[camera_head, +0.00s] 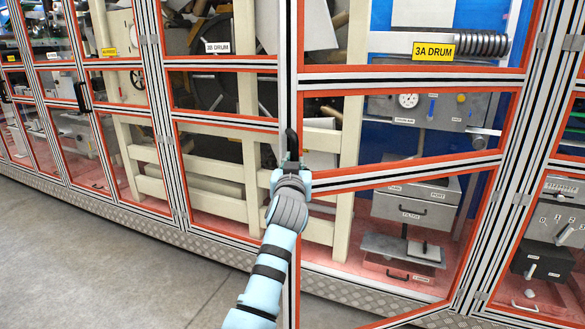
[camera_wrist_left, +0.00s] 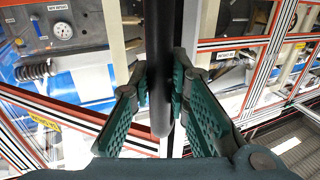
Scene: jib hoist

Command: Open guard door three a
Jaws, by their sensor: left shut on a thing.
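Guard door three a (camera_head: 410,172) is a red-edged clear panel door in a metal frame, with hinges on its right side. A yellow 3A DRUM label (camera_head: 433,50) shows at its upper part. The door stands ajar: its left edge and slanting lower rail are swung out from the guard line towards me. Its black upright handle (camera_head: 291,140) is on the left post. My left gripper (camera_head: 290,163) is shut on the handle. In the left wrist view the dark handle (camera_wrist_left: 160,60) runs between the green finger pads. My right gripper is not in view.
More red-edged guard panels (camera_head: 222,100) run to the left, with another black door handle (camera_head: 80,95). A further guard panel (camera_head: 545,240) adjoins the hinge side. Behind the door are a gauge (camera_head: 408,100) and grey boxes (camera_head: 415,205). The grey floor (camera_head: 110,265) at lower left is clear.

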